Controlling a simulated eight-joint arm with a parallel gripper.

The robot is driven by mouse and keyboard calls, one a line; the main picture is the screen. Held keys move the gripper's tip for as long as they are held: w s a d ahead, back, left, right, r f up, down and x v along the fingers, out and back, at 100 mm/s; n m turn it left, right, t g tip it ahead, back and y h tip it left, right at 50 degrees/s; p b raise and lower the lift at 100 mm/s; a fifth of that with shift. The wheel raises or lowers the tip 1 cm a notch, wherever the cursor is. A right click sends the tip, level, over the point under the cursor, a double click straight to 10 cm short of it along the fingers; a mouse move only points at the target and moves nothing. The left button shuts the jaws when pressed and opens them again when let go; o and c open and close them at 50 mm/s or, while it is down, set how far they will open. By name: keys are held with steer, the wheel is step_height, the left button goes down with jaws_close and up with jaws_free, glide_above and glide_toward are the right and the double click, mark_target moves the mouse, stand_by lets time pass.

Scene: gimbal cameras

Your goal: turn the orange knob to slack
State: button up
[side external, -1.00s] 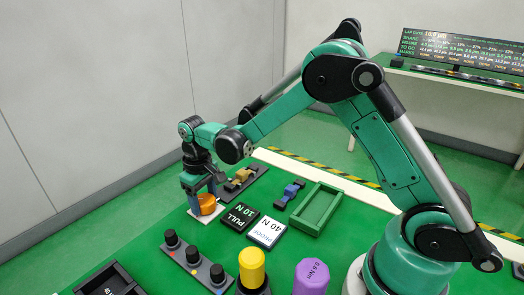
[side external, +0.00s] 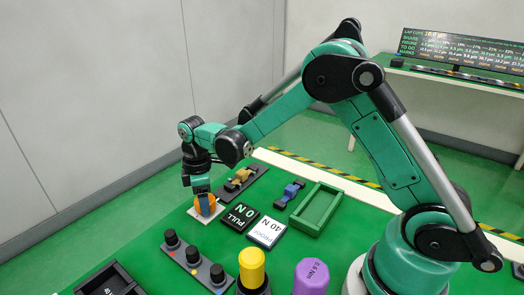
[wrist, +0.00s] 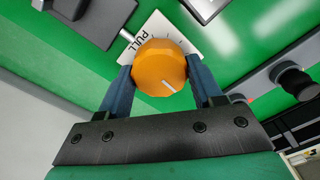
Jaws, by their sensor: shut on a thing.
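The orange knob (wrist: 158,66) is round, with a white line on its face pointing to the lower right in the wrist view. It sits on a white plate (wrist: 188,31) marked PULL with tick lines around it. My gripper (wrist: 160,72) has one blue finger on each side of the knob and is shut on it. In the side view my gripper (side external: 204,204) points down over the knob (side external: 196,207), and a finger hides part of it. A dark sign (side external: 239,216) beside it reads PULL 0 N.
A white sign (side external: 266,232) reads PROOF 40 N.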

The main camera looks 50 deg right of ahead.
steer(key=shift+n, duration=0.5)
steer(key=o, duration=1.3)
steer(key=shift+r, duration=0.1)
steer(key=shift+r, duration=2.75)
